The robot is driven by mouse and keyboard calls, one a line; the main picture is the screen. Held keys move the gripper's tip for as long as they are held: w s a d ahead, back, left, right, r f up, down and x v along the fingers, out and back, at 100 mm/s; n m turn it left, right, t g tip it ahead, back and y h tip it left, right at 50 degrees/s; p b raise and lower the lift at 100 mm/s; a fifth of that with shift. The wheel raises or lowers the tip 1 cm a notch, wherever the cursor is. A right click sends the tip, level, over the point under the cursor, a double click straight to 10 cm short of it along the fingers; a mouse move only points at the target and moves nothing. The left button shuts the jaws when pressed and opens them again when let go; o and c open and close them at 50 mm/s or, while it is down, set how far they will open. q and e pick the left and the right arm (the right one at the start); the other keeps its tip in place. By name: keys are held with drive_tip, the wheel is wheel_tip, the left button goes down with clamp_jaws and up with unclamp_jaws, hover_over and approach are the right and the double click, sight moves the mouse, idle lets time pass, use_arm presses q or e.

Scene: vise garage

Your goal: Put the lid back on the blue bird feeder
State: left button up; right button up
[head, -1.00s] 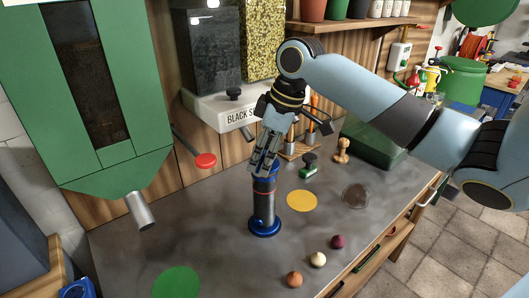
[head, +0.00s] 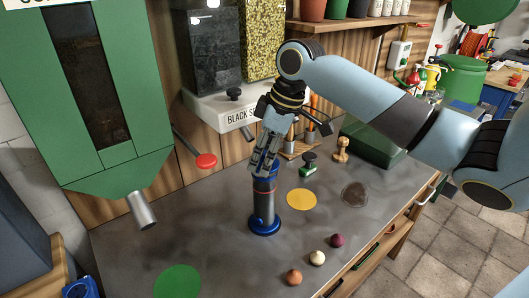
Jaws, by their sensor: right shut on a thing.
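The blue bird feeder (head: 263,207) stands upright on the grey bench. It has a dark tube, a thin red band and a round blue base (head: 264,226). My right gripper (head: 264,168) points down right at the feeder's top and is shut on a blue part there, which looks like the lid (head: 271,171). The fingers hide most of that part, so I cannot tell whether it is seated on the tube. My left gripper is not in view.
A large green hopper (head: 135,163) with a metal spout hangs at the left. Yellow (head: 301,199), brown (head: 354,194) and green (head: 177,281) discs lie on the bench (head: 215,215). Three small balls (head: 317,257) lie near the front edge. A green-topped stamp (head: 309,164) is behind.

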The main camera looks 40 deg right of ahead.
drive_tip(key=shift+f+p, duration=0.15)
drive_tip(key=shift+p, duration=0.6)
idle(0.9)
idle(0.4)
drive_tip(key=o, duration=1.3)
drive_tip(key=shift+o, duration=0.2)
wheel_tip(320, 180, up, 3)
drive_tip(key=p, duration=0.3)
drive_tip(key=shift+f, duration=0.1)
drive_tip(key=shift+r+p, duration=0.45)
drive_tip(key=shift+r, duration=1.65)
